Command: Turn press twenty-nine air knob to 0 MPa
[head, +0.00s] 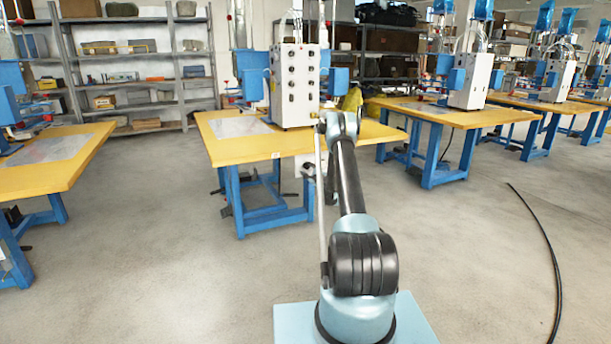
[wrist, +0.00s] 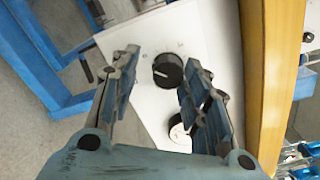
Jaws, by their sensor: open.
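The air knob (wrist: 167,71) is a round black knob with a pale pointer line, on a white panel (wrist: 150,32) in the wrist view. The line points toward the left of that picture. A round gauge (wrist: 180,128) with a dark rim sits below the knob, partly hidden by the right finger. My gripper (wrist: 158,62) is open and empty, with one finger to each side of the knob in the picture; I see no contact. In the head view the white box (head: 313,166) is under the yellow table, largely hidden by my arm; the knob cannot be made out there.
The yellow tabletop edge (wrist: 276,75) runs close along the right in the wrist view. Blue table legs (wrist: 42,45) are at the left. In the head view, a control cabinet (head: 294,88) stands on the yellow table (head: 222,150). A black cable (head: 545,240) lies on open floor at right.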

